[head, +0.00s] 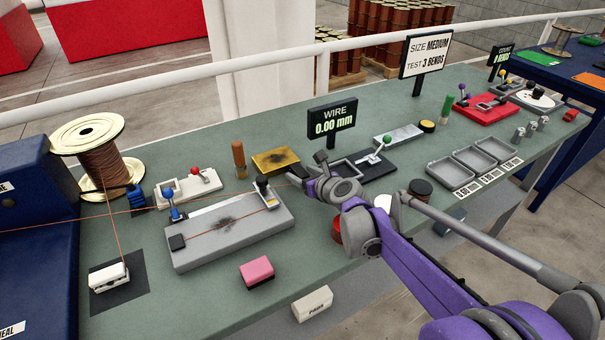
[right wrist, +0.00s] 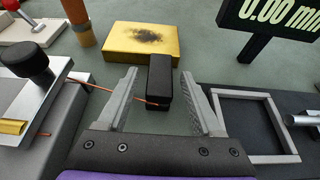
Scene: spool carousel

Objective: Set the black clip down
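The black clip (right wrist: 159,78) is a small dark block on the green bench, in the right wrist view between my two fingers. A thin copper wire (right wrist: 103,89) runs from the left to its near end. My right gripper (right wrist: 160,82) is open around the clip, with a visible gap on each side. In the head view my right gripper (head: 297,178) is low over the bench, right of the grey bending plate; the clip is small and hard to make out there. My left gripper is not in view.
A yellow block with a dark smudge (right wrist: 143,42) lies just beyond the clip. A dark fixture with a square frame (right wrist: 248,122) is at the right, under the wire display (head: 332,117). The grey plate (head: 195,246) stands left. Free bench lies around the pink block (head: 257,271).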

